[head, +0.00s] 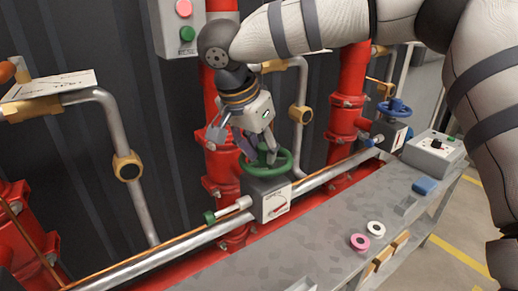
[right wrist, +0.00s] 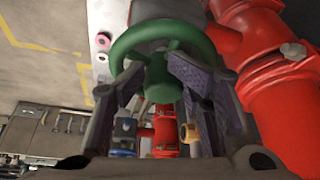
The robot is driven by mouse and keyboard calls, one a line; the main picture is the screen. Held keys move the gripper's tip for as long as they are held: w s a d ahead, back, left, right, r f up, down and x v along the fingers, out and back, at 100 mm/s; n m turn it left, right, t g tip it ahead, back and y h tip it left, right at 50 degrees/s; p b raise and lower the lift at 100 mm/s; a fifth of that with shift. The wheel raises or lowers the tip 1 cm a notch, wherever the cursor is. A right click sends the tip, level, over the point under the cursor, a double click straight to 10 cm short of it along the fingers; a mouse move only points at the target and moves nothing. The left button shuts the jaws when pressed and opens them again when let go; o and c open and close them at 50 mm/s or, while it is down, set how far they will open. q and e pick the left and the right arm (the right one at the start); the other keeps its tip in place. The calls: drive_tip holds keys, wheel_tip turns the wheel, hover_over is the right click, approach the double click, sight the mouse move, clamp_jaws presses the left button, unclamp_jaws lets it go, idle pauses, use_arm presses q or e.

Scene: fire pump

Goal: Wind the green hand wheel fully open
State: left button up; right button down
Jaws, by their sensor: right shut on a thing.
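The green hand wheel (head: 285,162) sits on top of a grey valve box (head: 270,200) with a gauge-like label, in the middle of the head view. My right gripper (head: 260,150) reaches down onto the wheel from above and is shut on it. In the right wrist view the green hand wheel (right wrist: 122,42) shows its rim and central hub. The two finger pads of my right gripper (right wrist: 159,78) lie on either side of the hub; exact contact is hard to see. My left gripper is not in view.
Red pipes (head: 352,75) stand behind and beside the valve. A blue hand wheel (head: 394,107) is further right. A button box (head: 178,25) hangs above.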

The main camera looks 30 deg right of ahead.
sight(278, 161)
drive_tip(key=n, duration=0.1)
drive_tip(key=s+f+n, duration=0.1)
drive_tip(key=n, duration=0.1)
drive_tip(key=d+n+t+y, duration=0.1)
drive_tip(key=n, duration=0.1)
drive_tip(key=shift+s+f, duration=0.2)
drive_tip(key=shift+f, duration=0.05)
drive_tip(key=n+y, duration=0.1)
drive_tip(key=n, duration=0.1)
drive_tip(key=shift+s+n+t, duration=0.1)
drive_tip(key=shift+n+t, duration=0.3)
drive_tip(key=n, duration=0.1)
drive_tip(key=d+n+y, duration=0.1)
drive_tip(key=n, duration=0.1)
drive_tip(key=shift+s+n+t, duration=0.15)
drive_tip(key=shift+n+t, duration=0.15)
drive_tip(key=n+y, duration=0.1)
drive_tip(key=n, duration=0.1)
drive_tip(key=n+y, duration=0.1)
drive_tip(key=n, duration=0.1)
drive_tip(key=shift+d+f, duration=0.1)
drive_tip(key=shift+d, duration=0.25)
drive_tip(key=c, duration=0.9)
unclamp_jaws()
drive_tip(key=shift+d, duration=0.1)
drive_tip(key=shift+c, duration=0.2)
drive_tip(key=shift+w+r, duration=0.2)
drive_tip(key=shift+r, duration=3.9)
